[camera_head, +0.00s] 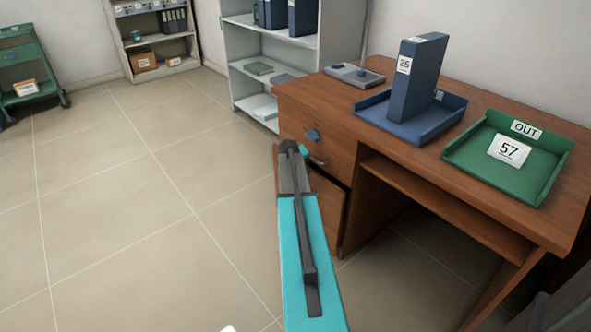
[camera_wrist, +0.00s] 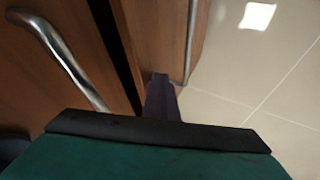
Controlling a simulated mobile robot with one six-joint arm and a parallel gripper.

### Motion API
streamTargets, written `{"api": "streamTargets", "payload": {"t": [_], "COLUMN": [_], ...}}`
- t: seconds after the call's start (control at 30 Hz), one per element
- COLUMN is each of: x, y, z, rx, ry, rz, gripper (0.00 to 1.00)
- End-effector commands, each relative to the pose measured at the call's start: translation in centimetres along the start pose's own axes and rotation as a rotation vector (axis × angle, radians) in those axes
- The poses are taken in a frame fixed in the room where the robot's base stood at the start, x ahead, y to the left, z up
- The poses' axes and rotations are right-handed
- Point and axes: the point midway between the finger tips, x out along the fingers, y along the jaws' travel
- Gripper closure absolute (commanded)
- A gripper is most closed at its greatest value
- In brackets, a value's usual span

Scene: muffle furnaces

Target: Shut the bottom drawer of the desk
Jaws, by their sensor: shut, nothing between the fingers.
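The wooden desk (camera_head: 440,105) stands at the right in the head view. Its bottom drawer (camera_head: 329,208) is on the left side, below the top drawer (camera_head: 335,150), and is partly hidden by my arm. In the wrist view, the bottom drawer's front (camera_wrist: 155,35) stands out from the desk, with a dark gap behind it and a metal handle (camera_wrist: 190,42) on its face. My gripper (camera_wrist: 160,80) is shut and empty, pointing at this front close to the handle. I cannot tell whether it touches. The head view does not show the fingers clearly.
Another metal handle (camera_wrist: 62,58) is at the left in the wrist view. A blue tray (camera_head: 440,122) with a binder (camera_head: 418,78) and a green tray (camera_head: 520,180) stand on the desk. A shelf unit (camera_head: 245,85) is behind. The floor (camera_head: 150,200) at left is clear.

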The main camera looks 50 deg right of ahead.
Motion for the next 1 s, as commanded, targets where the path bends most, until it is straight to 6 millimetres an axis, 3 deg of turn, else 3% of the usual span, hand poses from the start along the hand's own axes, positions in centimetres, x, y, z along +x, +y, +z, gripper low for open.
{"api": "streamTargets", "payload": {"t": [0.67,1.0], "x": [-0.7,-3.0], "y": [-2.4,-5.2], "z": [-1.0,-0.7], "rx": [-0.021,-0.019], "ry": [0.010,0.010], "rz": [-0.011,-0.009], "gripper": [1.00,1.00]}}
